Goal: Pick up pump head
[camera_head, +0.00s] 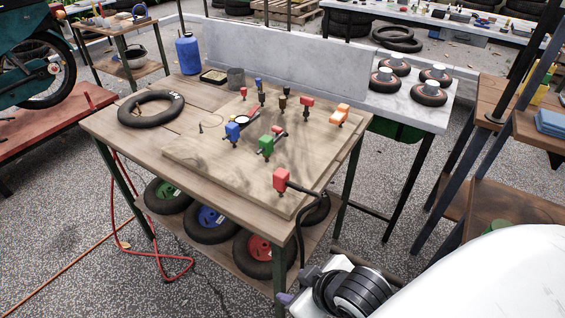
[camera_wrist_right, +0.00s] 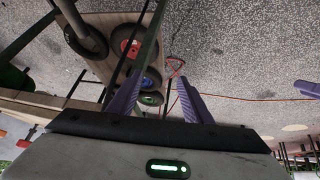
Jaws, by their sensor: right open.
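Several small coloured heads stand on the raised board of the wooden workbench (camera_head: 190,133). A red head (camera_head: 281,180) with a black hose stands at the board's front right corner; I take it for the pump head, but I cannot be sure. Other heads are green (camera_head: 266,145), blue (camera_head: 232,131), orange (camera_head: 342,113) and red (camera_head: 307,103). My right gripper (camera_head: 285,298) is low, in front of the bench and below its top, apart from the heads. Its purple fingers are spread and empty in the right wrist view (camera_wrist_right: 162,80). A purple finger-like part at that view's right edge may be my left gripper (camera_wrist_right: 307,88).
A black inner tube (camera_head: 151,108) lies on the bench's left. Wheels with green, blue and red (camera_head: 259,249) hubs sit on the shelf below. A grey panel (camera_head: 280,47) stands behind. A red hose (camera_head: 165,279) lies on the floor. A wooden shelf rack (camera_head: 500,128) stands right.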

